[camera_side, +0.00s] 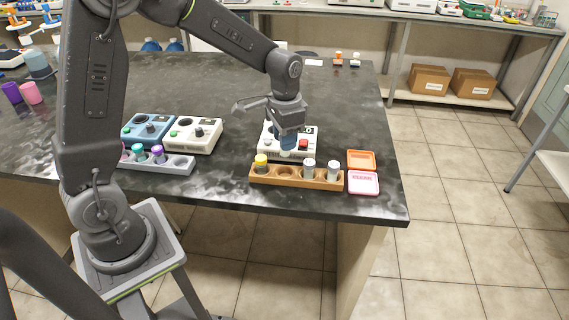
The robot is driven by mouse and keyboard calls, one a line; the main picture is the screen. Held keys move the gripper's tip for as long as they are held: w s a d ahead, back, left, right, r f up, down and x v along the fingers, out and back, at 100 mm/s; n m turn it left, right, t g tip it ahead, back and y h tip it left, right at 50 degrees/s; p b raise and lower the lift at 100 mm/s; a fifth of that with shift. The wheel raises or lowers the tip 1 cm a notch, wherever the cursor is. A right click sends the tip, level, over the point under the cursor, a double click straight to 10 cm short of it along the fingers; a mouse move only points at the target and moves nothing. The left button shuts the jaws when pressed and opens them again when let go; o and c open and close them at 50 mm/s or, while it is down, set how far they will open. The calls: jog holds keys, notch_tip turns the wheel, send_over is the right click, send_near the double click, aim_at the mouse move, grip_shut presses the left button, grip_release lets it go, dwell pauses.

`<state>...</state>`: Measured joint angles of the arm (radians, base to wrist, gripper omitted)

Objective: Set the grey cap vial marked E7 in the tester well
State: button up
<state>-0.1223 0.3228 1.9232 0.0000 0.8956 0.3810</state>
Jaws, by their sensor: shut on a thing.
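My gripper (287,147) points down over the front of a white tester (267,142) with a red button. It is shut on a small pale vial, mostly hidden between the fingers; its cap and mark cannot be read. The tester's well is hidden behind the gripper. The wooden rack (297,180) stands just in front of the tester. It holds a yellow-capped vial (261,162) at its left end and two pale grey-capped vials (309,168) (333,169) at the right. A hole left of its middle looks empty. No marks are legible.
An orange tray (361,154) and a pink tray (363,188) lie right of the rack, near the table edge. A blue device (148,130), a second white device (194,136) and a grey rack (172,168) with capped vials stand to the left. The table behind is largely clear.

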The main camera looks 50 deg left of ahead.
jog(key=shift+w+a+f+n, duration=0.5)
jog(key=shift+w+a, duration=0.7)
jog(key=shift+a, duration=1.1)
jog(key=shift+w+a+f+n, duration=0.55)
jog(key=shift+w+a, duration=0.7)
jog(key=shift+a, duration=1.1)
jog(key=shift+w+a+f+n, duration=0.35)
jog(key=shift+w+a+n, duration=0.6)
jog(key=shift+a, duration=1.35)
jog(key=shift+w+f+m, duration=0.15)
jog(key=shift+f, duration=0.55)
jog(key=shift+w+f+m, duration=0.1)
jog(key=shift+f+m, duration=0.05)
jog(key=shift+f, duration=0.55)
jog(key=o, duration=1.1)
jog(key=shift+o, duration=0.2)
jog(key=shift+a, duration=0.1)
jog(key=shift+a, duration=0.1)
jog(key=shift+c, duration=0.4)
jog(key=shift+r, duration=0.1)
